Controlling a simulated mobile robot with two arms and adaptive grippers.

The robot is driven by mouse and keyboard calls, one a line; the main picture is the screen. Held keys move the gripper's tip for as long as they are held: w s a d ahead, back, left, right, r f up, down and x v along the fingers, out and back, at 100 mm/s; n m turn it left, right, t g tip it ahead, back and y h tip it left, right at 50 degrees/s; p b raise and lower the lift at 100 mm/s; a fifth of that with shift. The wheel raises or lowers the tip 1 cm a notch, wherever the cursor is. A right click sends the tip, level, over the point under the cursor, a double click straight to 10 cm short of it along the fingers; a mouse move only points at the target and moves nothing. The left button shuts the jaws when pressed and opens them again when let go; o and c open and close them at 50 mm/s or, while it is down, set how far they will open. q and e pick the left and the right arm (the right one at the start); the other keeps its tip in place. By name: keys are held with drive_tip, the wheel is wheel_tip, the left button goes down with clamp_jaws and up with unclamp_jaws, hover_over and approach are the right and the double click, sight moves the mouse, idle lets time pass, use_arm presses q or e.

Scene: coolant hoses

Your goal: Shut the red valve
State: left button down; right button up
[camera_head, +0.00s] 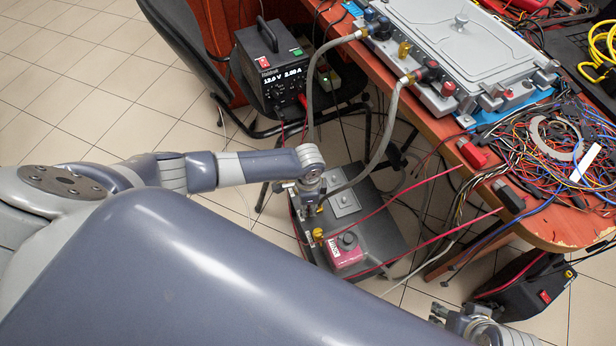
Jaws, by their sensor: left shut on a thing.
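My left gripper (309,203) is low at the grey floor unit (375,215), over its left rear part. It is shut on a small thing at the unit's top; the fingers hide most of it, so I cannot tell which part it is. My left gripper is well apart from this fitting. My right gripper (447,316) is at the bottom edge, partly cut off; its jaw state is unclear.
A black power supply (272,68) stands behind the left arm. Tangled wires (560,150) cover the table's right part, and red cables cross above the floor unit. Tiled floor is clear at left.

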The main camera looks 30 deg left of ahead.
sight(308, 208)
use_arm(q)
drive_tip(key=shift+s, duration=0.1)
drive_tip(key=c, duration=1.4)
unclamp_jaws()
drive_tip(key=shift+r, duration=0.25)
wheel_tip(308, 208, up, 11)
drive_tip(key=shift+r, duration=0.2)
